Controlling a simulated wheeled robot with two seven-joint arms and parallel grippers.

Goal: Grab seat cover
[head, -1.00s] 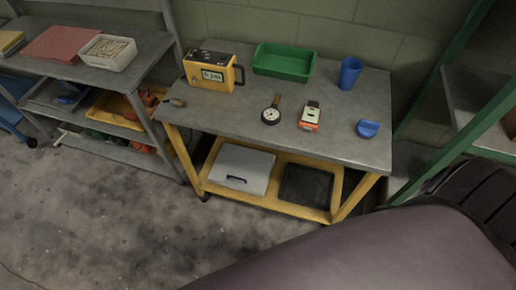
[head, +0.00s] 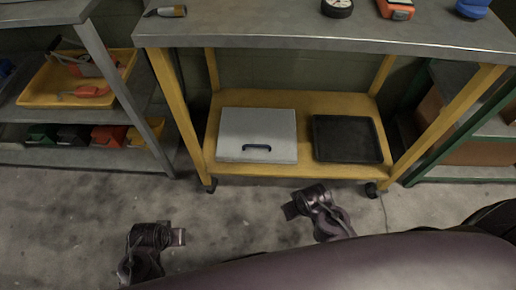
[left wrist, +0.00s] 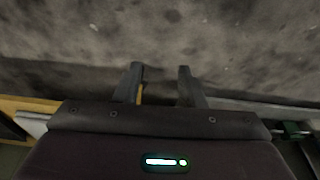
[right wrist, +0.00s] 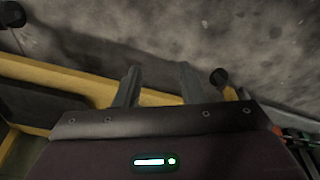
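I cannot identify a seat cover for certain in any view. My left gripper (left wrist: 160,70) shows in the left wrist view with its two fingers apart and nothing between them, over bare concrete floor. My right gripper (right wrist: 160,70) shows in the right wrist view, also open and empty, with a yellow cart frame (right wrist: 70,78) behind its fingers. In the head view, dark parts of my two arms show low in front of the cart, the left one farther left and the right one near the cart's front edge. Neither gripper touches any object.
A yellow cart's lower shelf (head: 240,168) holds a pale flat case (head: 258,128) with a blue handle and a black tray (head: 348,139). A gauge (head: 337,8) and other items lie on its grey top. Shelving stands left and right; the floor at left is clear.

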